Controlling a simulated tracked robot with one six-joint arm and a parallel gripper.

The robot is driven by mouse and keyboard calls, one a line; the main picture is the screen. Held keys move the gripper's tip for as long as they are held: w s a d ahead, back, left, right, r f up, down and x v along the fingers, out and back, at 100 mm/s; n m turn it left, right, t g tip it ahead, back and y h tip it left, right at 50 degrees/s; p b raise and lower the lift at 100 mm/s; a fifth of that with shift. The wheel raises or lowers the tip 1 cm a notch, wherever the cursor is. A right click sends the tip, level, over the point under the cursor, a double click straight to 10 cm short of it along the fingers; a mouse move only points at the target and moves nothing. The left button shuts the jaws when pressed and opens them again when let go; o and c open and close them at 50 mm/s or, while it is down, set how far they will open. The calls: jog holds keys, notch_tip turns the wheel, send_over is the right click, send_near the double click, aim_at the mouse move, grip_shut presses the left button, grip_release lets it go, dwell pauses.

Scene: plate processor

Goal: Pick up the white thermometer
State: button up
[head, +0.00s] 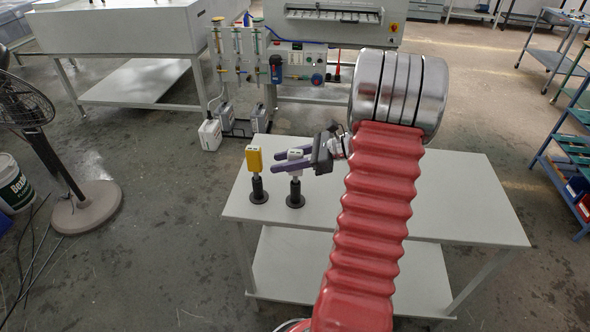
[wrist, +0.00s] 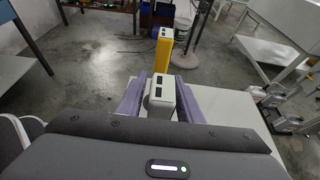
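The white thermometer (head: 295,155) stands upright in a round black holder (head: 295,197) near the left end of the table. My gripper (head: 274,162) has its two purple fingers level on either side of the thermometer's head, reaching past it. In the wrist view my gripper (wrist: 161,74) also shows the white thermometer (wrist: 161,98) between the fingers, which look open with little room on each side. Whether a finger touches it is hard to tell. Its lower part is hidden in the wrist view.
A yellow thermometer (head: 254,158) stands in its own black holder (head: 258,190), just left of the white one, beyond my fingertips; it shows in the wrist view (wrist: 163,50). The white table (head: 460,210) is clear to the right. A fan (head: 86,205) stands on the floor at left.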

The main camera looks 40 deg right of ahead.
grip_shut()
dwell(0.3)
notch_tip(320, 180, up, 10)
dwell(0.6)
dwell(0.4)
notch_tip(320, 180, up, 10)
dwell(1.2)
